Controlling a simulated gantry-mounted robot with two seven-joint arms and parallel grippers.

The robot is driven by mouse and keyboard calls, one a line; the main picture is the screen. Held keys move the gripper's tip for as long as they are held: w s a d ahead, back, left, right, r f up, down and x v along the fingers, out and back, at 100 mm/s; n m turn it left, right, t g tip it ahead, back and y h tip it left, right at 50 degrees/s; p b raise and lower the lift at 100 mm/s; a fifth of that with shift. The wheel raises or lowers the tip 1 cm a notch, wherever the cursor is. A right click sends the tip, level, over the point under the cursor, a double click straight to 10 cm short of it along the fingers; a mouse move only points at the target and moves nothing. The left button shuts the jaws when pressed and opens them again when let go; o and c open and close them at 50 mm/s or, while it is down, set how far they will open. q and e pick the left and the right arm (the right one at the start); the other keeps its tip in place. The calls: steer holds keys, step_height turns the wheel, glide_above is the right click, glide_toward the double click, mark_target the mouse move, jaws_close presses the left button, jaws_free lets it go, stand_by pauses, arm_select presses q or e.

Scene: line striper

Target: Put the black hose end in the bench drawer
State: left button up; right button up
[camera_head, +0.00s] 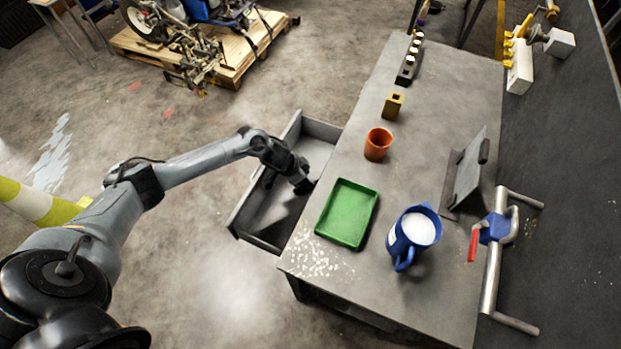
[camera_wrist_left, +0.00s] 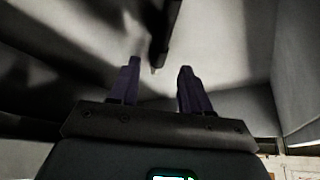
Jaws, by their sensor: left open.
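The bench drawer (camera_head: 316,150) is pulled out from the left side of the grey bench. My left gripper (camera_head: 303,187) reaches into the drawer area, close to the bench edge. In the left wrist view its two fingers (camera_wrist_left: 160,68) are apart with nothing gripped between them. A dark, long thing with a small pale tip, which looks like the black hose end (camera_wrist_left: 166,35), shows just beyond the fingertips against the pale drawer inside (camera_wrist_left: 225,45). I cannot make out the hose end in the head view. My right gripper is not seen.
On the bench (camera_head: 335,267) stand a green tray (camera_head: 347,213), an orange cup (camera_head: 378,144), a blue jug (camera_head: 414,232) and a small brown block (camera_head: 393,105). A tilted plate (camera_head: 468,175) stands to the right. Open floor lies left of the drawer.

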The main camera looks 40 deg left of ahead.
arm_select(q)
steer(key=p+v, duration=0.1)
steer(key=v, duration=0.6)
steer(key=shift+r+p, duration=0.25)
steer(key=shift+p, duration=0.1)
steer(key=shift+s+a, duration=0.15)
steer(key=shift+s, duration=0.1)
